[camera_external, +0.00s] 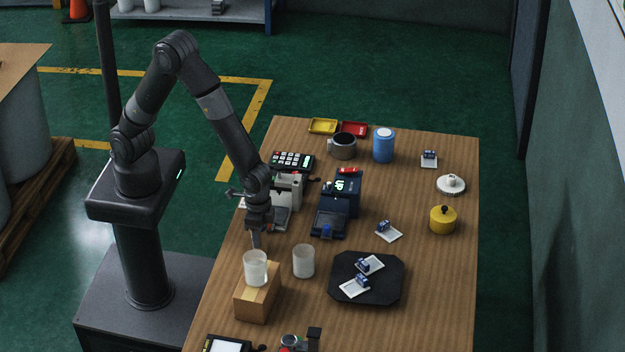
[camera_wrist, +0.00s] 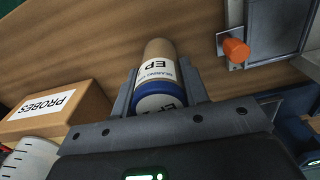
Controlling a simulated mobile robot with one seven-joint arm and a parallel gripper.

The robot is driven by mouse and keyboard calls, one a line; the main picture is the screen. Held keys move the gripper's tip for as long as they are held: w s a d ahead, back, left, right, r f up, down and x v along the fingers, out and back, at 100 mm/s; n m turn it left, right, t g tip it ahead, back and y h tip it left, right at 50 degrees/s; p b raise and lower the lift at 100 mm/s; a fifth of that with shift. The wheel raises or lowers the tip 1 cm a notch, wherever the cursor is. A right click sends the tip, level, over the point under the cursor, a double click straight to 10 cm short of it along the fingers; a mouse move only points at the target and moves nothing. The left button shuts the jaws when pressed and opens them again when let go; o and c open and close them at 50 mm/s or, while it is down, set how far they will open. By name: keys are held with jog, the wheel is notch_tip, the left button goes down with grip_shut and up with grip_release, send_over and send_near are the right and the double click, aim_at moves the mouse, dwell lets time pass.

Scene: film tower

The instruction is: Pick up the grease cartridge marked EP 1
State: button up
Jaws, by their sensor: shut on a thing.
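My gripper (camera_external: 256,236) is low over the left edge of the wooden table (camera_external: 225,285), just behind a frosted white cup. In the wrist view my gripper (camera_wrist: 158,80) is shut on a cylindrical cartridge (camera_wrist: 157,68). The cartridge has a tan end, a white label reading EP, a blue band and a whitish near end. A finger lies along each side of it. The number after EP is not clear to me. In the external view I cannot make out the cartridge at the gripper.
The frosted cup (camera_external: 255,268) stands on a cardboard box (camera_external: 257,300), marked PROBES in the wrist view. Another cup (camera_external: 303,261) is right of it. A black tray (camera_external: 345,292) holds small blue items on white cards. A dark blue device (camera_external: 340,198) stands behind. An orange knob (camera_wrist: 236,50) shows too.

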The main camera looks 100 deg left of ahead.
jog(key=shift+c, duration=0.6)
